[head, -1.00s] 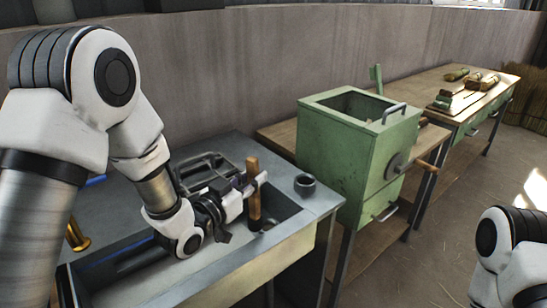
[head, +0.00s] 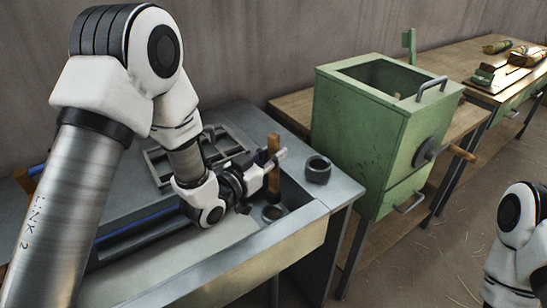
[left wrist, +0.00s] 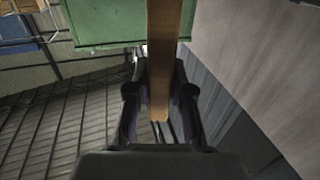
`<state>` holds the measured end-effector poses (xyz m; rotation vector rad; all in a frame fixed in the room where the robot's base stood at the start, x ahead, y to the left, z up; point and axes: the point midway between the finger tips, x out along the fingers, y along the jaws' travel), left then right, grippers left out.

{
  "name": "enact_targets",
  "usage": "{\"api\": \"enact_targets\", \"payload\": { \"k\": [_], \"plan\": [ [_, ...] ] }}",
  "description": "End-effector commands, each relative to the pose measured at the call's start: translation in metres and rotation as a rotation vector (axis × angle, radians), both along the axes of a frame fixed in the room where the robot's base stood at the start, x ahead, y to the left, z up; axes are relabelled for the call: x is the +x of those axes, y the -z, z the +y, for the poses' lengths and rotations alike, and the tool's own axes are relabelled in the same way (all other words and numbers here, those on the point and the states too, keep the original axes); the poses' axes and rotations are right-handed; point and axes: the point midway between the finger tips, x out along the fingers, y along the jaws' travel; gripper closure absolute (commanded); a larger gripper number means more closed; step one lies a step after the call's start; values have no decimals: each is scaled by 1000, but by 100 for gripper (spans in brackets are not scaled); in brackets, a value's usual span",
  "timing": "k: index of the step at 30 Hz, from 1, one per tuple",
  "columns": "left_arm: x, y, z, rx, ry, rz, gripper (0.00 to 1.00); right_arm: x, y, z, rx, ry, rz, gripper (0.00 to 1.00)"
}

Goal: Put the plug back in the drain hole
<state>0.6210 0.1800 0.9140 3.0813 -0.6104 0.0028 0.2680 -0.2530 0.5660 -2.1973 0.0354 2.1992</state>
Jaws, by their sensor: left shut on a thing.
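My left gripper (head: 268,163) is shut on a brown wooden stick, which I take to be the plug's handle (head: 273,148). The stick stands roughly upright over the right end of the sink (head: 310,212). In the left wrist view the stick (left wrist: 164,50) runs between the fingers (left wrist: 160,95). The drain hole (head: 273,213) shows as a dark round opening just below the stick. Whether the stick's lower end touches it I cannot tell. My right gripper is out of view; only part of my right arm shows at the right edge.
A dark ring-shaped cup (head: 318,169) stands on the sink's rim, right of the stick. A dark metal rack (head: 205,155) lies behind the gripper.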

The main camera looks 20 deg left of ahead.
Motion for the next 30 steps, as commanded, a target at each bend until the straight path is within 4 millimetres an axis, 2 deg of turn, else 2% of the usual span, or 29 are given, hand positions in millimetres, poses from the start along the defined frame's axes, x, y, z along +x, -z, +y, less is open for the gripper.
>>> {"api": "enact_targets", "payload": {
  "k": [15, 30],
  "plan": [
    [0, 54, 0, 1, 0, 0, 100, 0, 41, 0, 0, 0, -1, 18],
    [0, 55, 0, 1, 0, -1, 100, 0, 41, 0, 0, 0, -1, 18]
  ]
}}
